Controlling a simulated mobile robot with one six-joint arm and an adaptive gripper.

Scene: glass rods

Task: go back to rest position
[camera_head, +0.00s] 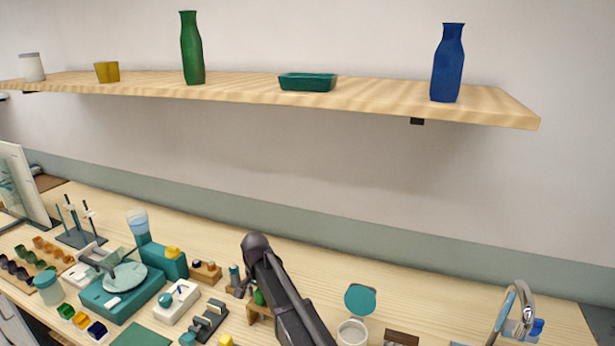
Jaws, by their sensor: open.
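My dark arm reaches up from the bottom edge over the bench. My gripper (242,288) shows small and partly hidden below the arm's rounded dark end, close to a small teal-topped bottle and a wooden block. Its fingers look apart, and I see nothing held between them. I cannot tell whether it touches anything. A stand with several thin dark rods (76,222) is at the left back of the bench, well apart from my gripper.
The wooden bench (420,293) is crowded at left with a teal device (122,290), jars and blocks. A white cup (352,332) and a tap (522,305) are at right. A shelf (380,98) above holds a green bottle (192,50) and a blue bottle (447,65).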

